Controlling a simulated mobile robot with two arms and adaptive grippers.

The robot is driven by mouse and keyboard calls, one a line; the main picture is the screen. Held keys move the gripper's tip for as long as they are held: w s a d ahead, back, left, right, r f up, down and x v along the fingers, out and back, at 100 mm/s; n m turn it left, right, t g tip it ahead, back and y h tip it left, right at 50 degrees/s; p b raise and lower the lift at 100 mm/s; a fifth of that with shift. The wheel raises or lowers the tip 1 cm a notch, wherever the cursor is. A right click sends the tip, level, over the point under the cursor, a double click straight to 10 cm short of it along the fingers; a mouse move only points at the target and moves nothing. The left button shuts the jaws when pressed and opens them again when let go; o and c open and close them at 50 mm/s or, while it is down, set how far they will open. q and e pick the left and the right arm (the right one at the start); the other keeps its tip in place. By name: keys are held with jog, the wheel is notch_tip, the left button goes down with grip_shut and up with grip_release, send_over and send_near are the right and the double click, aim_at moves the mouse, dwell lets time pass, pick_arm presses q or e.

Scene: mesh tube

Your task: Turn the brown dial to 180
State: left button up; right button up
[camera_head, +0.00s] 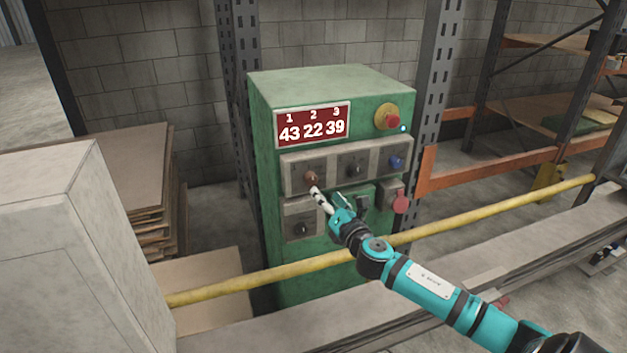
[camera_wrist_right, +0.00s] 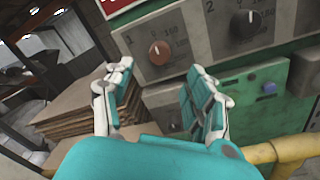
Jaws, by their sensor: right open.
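The brown dial (camera_head: 311,177) is the round knob at the upper left of the grey panels on the green cabinet (camera_head: 265,160). In the wrist view the brown dial (camera_wrist_right: 159,52) sits beyond the fingers, with a printed scale around it. My right gripper (camera_head: 318,194) is just below and in front of the dial in the head view. In the wrist view the right gripper (camera_wrist_right: 160,92) is open, its fingers spread wide with nothing between them. The red display (camera_head: 312,125) reads 43, 22 and 39 under 1, 2 and 3. My left gripper is not in view.
A black dial (camera_head: 353,170) and a blue knob (camera_head: 396,162) sit right of the brown dial, another black dial (camera_head: 302,229) below it. A red button (camera_head: 392,121) is at the upper right. A yellow rail (camera_head: 270,277) crosses before the cabinet. Boards (camera_head: 150,200) are stacked left.

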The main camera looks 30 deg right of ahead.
aim_at(313, 181)
jog(key=w, duration=0.2)
jog(key=w+d, duration=0.1)
jog(key=w, duration=0.5)
jog(key=shift+d+p, duration=0.2)
jog(key=shift+p, duration=0.1)
jog(key=c, duration=1.1)
